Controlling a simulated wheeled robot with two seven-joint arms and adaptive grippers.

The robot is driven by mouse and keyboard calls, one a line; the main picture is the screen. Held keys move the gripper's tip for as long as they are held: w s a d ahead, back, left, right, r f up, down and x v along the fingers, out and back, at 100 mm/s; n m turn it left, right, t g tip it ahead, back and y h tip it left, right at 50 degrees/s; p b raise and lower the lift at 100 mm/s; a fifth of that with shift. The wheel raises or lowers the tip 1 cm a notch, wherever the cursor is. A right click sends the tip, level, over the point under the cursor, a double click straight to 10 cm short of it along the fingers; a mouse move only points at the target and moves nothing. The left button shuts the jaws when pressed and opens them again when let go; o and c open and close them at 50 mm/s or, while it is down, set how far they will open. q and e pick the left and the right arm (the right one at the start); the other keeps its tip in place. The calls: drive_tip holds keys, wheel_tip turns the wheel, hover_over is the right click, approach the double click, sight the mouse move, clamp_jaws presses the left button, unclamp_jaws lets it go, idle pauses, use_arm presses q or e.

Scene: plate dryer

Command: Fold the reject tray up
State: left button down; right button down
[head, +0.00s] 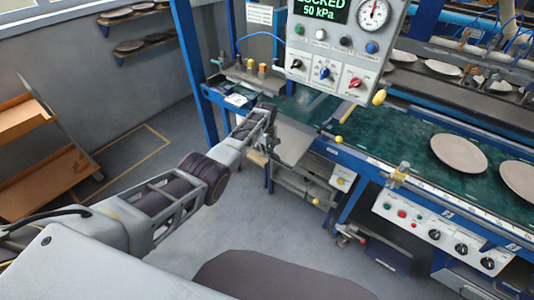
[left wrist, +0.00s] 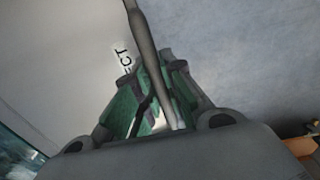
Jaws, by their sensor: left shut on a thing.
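The reject tray (head: 296,138) is a pale grey panel on the near side of the line, between the two green belt sections. In the left wrist view the pale tray (left wrist: 60,50) fills the left side, with a white label whose letters "ECT" show. My left gripper (head: 274,150) is at the tray's left edge. In the left wrist view its green-padded fingers (left wrist: 155,100) are closed on a grey bar (left wrist: 146,45) along the tray's edge. The fingers hide part of the bar. My right gripper is in neither view.
A control panel (head: 345,50) with a gauge and switches hangs above the line. Plates (head: 458,152) lie on the green belt at the right. A shelf cart (head: 45,150) stands at the left. The floor (head: 185,140) between cart and line is clear.

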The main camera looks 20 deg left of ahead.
use_arm(q)
drive_tip(key=shift+w+r+p, duration=0.1)
drive_tip(key=shift+r+p, duration=0.3)
drive_tip(key=shift+r, duration=0.75)
drive_tip(key=shift+w+d+r+p, duration=0.15)
drive_tip(key=shift+r+p, duration=0.45)
drive_tip(key=shift+r, duration=0.45)
drive_tip(key=shift+w+r, duration=0.25)
drive_tip(key=shift+r, duration=0.05)
drive_tip(key=c, duration=1.7)
unclamp_jaws()
drive_tip(key=shift+o, duration=1.1)
drive_tip(key=shift+r, duration=0.1)
